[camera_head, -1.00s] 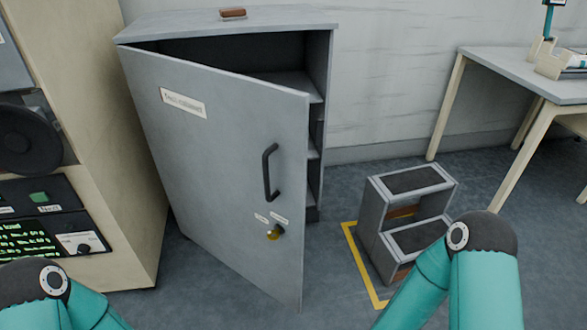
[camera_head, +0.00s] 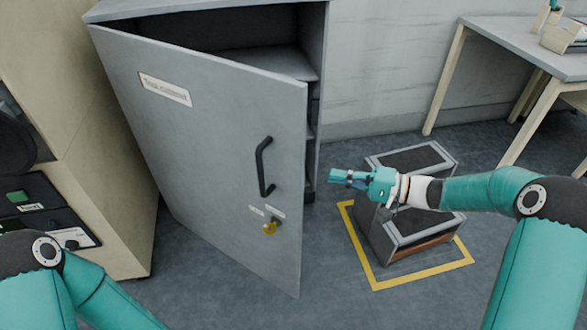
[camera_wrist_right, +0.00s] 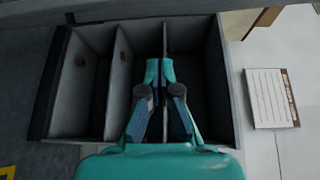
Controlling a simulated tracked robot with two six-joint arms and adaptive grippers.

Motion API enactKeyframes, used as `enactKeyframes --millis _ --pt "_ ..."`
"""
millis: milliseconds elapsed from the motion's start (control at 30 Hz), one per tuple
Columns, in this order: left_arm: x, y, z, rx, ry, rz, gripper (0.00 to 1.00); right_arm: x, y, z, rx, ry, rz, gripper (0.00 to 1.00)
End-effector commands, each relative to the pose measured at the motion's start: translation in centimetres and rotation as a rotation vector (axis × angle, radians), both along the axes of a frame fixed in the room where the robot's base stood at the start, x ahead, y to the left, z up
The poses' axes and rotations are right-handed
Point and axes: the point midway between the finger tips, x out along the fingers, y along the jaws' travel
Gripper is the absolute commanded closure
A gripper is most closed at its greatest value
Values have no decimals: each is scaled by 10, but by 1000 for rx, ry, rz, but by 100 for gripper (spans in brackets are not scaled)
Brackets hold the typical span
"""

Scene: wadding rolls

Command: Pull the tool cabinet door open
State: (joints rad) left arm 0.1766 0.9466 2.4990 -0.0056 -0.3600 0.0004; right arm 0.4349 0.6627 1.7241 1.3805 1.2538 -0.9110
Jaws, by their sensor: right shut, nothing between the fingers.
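The grey tool cabinet (camera_head: 312,40) stands against the wall. Its door (camera_head: 200,140) is swung partly open, with a dark gap along the top and right edge. A black bar handle (camera_head: 262,167) sits near the door's free edge, with a brass key lock (camera_head: 269,228) below it. My right gripper (camera_head: 334,176) is shut and empty, just right of the door's free edge and apart from the handle. In the right wrist view the shut gripper (camera_wrist_right: 160,68) points toward the cabinet's shelves (camera_wrist_right: 85,85). My left arm shows at the lower left; its gripper is out of view.
A grey step stool (camera_head: 425,225) stands on the floor inside a yellow taped outline (camera_head: 420,278), below my right forearm. A beige machine (camera_head: 100,170) stands close on the left. A table (camera_head: 520,40) is at the back right. A notice (camera_wrist_right: 270,98) shows beside the cabinet in the right wrist view.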

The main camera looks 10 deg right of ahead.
Motion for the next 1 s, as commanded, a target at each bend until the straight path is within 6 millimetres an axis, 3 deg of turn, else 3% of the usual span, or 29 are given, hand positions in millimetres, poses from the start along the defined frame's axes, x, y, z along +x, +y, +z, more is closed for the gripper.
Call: enactKeyframes --millis 100,267,700,1000 --pt "0 0 0 0 0 0 60 6 -5 16 28 -53 -16 100" --pt "0 0 -1 0 0 0 60 13 7 17 32 -56 -15 100" --pt "0 0 -7 0 0 0 60 53 83 16 30 -53 -13 100" --pt "0 0 -10 0 0 0 60 26 104 16 31 -50 -17 100"
